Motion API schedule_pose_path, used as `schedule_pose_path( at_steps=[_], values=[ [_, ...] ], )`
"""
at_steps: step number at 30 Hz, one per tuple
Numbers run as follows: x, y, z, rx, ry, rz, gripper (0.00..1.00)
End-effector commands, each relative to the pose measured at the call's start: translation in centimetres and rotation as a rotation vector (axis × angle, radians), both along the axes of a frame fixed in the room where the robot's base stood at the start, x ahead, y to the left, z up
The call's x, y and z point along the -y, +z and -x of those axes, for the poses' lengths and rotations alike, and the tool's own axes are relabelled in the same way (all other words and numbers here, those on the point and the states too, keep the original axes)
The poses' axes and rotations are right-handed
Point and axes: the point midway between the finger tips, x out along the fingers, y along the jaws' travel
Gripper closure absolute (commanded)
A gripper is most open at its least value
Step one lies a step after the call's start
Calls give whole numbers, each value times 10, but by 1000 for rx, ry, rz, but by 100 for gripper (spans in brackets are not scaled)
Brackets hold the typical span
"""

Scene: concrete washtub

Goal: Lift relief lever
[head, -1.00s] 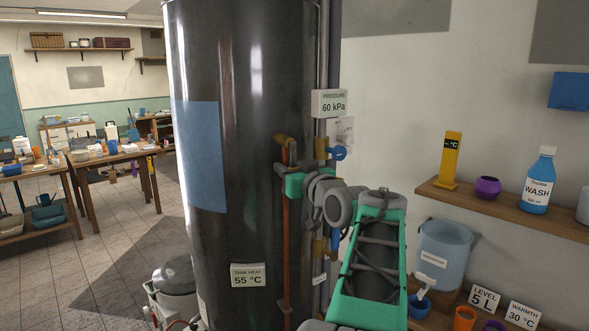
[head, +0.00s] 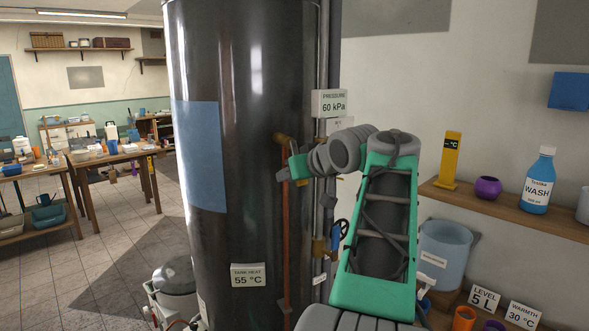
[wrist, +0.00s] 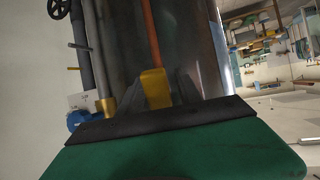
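A brass-yellow lever (head: 281,137) sits at the top of a thin copper pipe on the right side of the dark tank. In the wrist view a yellow piece (wrist: 155,88), seemingly part of this lever, lies between the two dark fingers of my gripper (wrist: 160,88). The fingers stand close along both sides of it; whether they press on it cannot be told. In the head view my gripper (head: 291,166) is beside the copper pipe just below the brass top, and its fingers are hard to make out there.
The tall dark tank (head: 245,200) stands directly left of my gripper. A pressure sign reading 60 kPa (head: 335,104) is above my wrist. A blue-handled valve (head: 336,238) is on the pipes below. Shelves with a bottle (head: 538,185) and bucket (head: 444,255) are at right.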

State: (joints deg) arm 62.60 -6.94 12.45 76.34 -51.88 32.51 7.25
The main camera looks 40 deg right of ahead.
Motion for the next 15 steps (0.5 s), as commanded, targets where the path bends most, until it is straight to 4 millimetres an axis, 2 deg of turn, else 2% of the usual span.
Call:
schedule_pose_path(
  at_steps=[8, 15],
  values=[
    [0, 0, 1, 1, 0, 0, 55],
    [-3, 11, 18, 2, -3, 2, 55]
  ],
)
